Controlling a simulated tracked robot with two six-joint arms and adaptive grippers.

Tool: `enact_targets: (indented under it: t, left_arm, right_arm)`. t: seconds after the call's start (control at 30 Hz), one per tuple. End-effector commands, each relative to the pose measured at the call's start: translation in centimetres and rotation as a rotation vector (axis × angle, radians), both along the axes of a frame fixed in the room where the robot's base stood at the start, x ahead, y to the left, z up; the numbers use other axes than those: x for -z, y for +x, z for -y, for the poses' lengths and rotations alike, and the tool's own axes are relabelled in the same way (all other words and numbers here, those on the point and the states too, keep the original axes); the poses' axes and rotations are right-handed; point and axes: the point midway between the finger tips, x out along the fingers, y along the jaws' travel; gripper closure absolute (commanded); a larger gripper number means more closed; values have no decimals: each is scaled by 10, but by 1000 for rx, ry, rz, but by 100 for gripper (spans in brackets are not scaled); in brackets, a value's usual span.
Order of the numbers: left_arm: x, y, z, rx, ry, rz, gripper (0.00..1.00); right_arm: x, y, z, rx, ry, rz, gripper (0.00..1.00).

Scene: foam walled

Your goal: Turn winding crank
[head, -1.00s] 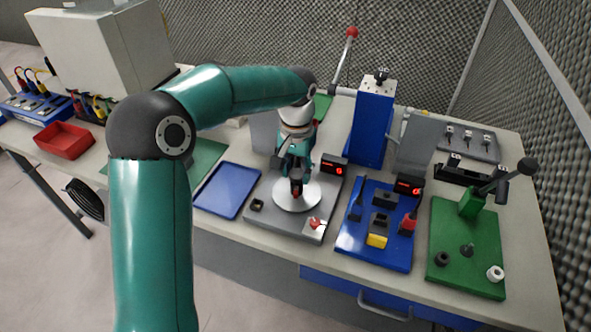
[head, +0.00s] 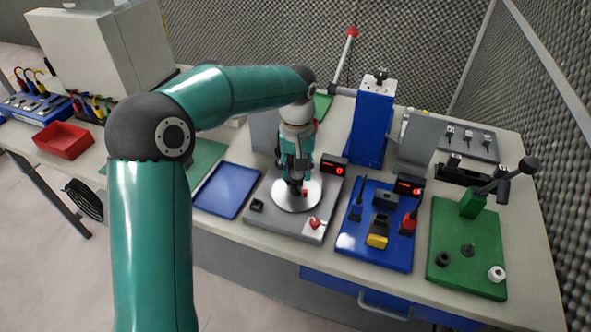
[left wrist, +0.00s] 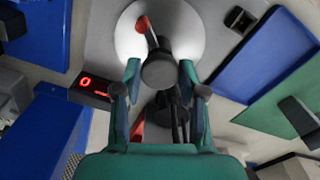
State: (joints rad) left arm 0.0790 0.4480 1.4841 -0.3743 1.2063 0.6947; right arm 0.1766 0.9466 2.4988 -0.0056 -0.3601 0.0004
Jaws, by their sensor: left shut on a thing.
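The winding station is a grey base plate (head: 268,222) with a pale round disc (head: 309,203). A dark round crank knob (left wrist: 160,71) stands over the disc, which also shows in the left wrist view (left wrist: 188,28). A red piece (left wrist: 146,29) sticks out beside the knob over the disc. My left gripper (head: 296,187) points down over the disc. In the left wrist view its fingers (left wrist: 161,75) are on both sides of the knob, shut on it. The gripper partly hides the crank in the head view. My right gripper is in neither view.
A red-digit display (head: 334,168) stands right behind the disc. A blue tray (head: 226,190) lies to the left. A blue board (head: 374,240) and a green board with a lever (head: 466,255) lie to the right. A blue press (head: 371,125) with a red-knobbed lever stands behind.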

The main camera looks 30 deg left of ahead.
Motion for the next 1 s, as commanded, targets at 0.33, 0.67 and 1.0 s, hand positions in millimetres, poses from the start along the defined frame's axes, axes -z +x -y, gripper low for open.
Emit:
enact_targets:
  t: [0.33, 0.67, 1.0]
  left_arm:
    - [-1, 1, -1, -175, 2, 7, 94]
    - [-1, 1, -1, -340, 1, 8, 94]
    - [-1, 1, -1, -510, 1, 9, 94]
  right_arm:
    - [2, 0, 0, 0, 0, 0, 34]
    - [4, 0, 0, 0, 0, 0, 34]
    - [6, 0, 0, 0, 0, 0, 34]
